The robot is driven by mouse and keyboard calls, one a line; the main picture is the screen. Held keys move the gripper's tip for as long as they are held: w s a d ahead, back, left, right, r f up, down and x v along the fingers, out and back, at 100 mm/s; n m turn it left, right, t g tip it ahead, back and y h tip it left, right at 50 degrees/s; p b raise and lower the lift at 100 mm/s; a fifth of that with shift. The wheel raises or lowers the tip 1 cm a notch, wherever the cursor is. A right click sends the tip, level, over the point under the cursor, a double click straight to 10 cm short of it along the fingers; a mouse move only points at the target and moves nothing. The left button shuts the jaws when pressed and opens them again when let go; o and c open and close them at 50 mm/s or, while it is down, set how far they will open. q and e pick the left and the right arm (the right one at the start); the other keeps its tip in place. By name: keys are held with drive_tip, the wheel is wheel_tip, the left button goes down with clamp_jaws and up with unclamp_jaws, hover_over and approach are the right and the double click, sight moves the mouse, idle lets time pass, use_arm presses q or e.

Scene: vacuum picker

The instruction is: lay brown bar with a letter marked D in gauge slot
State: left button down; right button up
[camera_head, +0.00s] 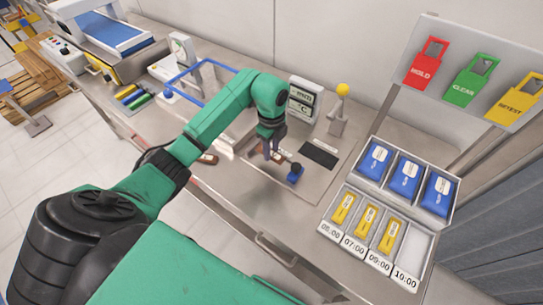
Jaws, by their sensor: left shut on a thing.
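My left gripper (272,152) points down over a shallow grey tray on the bench. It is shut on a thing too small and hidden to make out. Brown pieces show beside its fingers, one to the left (255,153) and one to the right (283,154); no letter D is readable on them. Another brown bar (208,158) with a pale mark lies on the bench, left of the tray. A dark rectangular patch (319,154) lies right of the gripper; I cannot tell if it is the gauge slot. My right gripper is not in view.
A small blue block with a dark top (295,173) sits right of the gripper. A display unit (304,99) and a yellow-knobbed stand (338,110) stand behind. A rack with blue packs (405,178) and yellow packs (367,219) is at right. A blue frame (203,72) stands left.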

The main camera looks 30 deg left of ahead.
sight(271, 165)
use_arm(q)
drive_tip(key=f, duration=0.2)
drive_tip(key=f+p, duration=0.1)
drive_tip(key=f, duration=0.1)
drive_tip(key=shift+s, duration=0.25)
drive_tip(key=shift+f, duration=0.2)
drive_tip(key=c, duration=0.5)
unclamp_jaws()
drive_tip(key=shift+w, duration=0.1)
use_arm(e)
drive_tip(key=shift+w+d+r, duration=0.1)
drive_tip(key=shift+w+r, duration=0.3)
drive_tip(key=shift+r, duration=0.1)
